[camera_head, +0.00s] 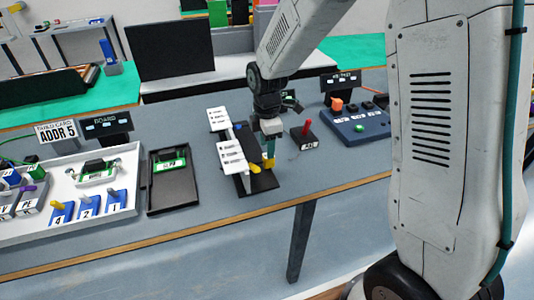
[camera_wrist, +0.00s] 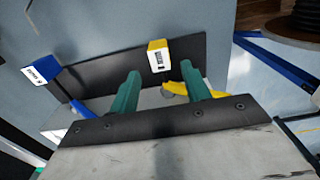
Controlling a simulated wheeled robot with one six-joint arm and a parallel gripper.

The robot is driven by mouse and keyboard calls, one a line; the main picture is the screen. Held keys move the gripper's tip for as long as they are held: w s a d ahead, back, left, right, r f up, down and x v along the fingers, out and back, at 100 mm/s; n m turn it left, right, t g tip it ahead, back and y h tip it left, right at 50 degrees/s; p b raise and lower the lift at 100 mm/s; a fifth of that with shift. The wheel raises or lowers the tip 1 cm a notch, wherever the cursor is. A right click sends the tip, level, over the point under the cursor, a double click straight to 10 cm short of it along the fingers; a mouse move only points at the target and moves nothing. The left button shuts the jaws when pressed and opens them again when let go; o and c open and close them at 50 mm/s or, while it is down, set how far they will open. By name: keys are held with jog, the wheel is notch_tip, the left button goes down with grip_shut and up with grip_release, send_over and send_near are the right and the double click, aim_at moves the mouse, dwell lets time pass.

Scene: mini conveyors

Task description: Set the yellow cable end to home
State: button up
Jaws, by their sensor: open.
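My gripper (camera_head: 268,160) is over the black base (camera_head: 262,184) of a small stand, pointing down. In the wrist view its two green fingers (camera_wrist: 160,72) are apart with nothing held between them. A yellow block with a white, dark-marked face (camera_wrist: 160,57) shows just beyond and between the fingertips, over a dark plate (camera_wrist: 105,72). A second yellow piece (camera_wrist: 176,88) shows partly behind the right finger. In the head view a yellow piece (camera_head: 254,168) is beside the gripper at the base. I cannot tell which yellow piece is the cable end.
A blue labelled block (camera_wrist: 42,71) is left of the fingers. White label cards (camera_head: 231,156) stand on the stand. A red-topped black box (camera_head: 304,136) and blue panel (camera_head: 358,127) are right; a black tray (camera_head: 172,182) is left. The table's front edge is close.

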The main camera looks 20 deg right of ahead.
jog(key=shift+r, duration=1.45)
jog(key=shift+s+m, duration=0.1)
jog(key=shift+m, duration=0.3)
jog(key=s+d+r+m, duration=0.2)
jog(key=s+r+m, duration=0.3)
jog(key=s, duration=0.5)
jog(key=s+d+r+m+t, duration=0.1)
jog(key=s+d+r+m, duration=0.1)
jog(key=s+r+m, duration=0.3)
jog(key=s+d+r+m, duration=0.2)
jog(key=s+r+m, duration=0.4)
jog(key=s, duration=0.8)
jog(key=shift+s+d+m, duration=0.15)
jog(key=shift+s+m, duration=0.2)
jog(key=shift+m, duration=0.25)
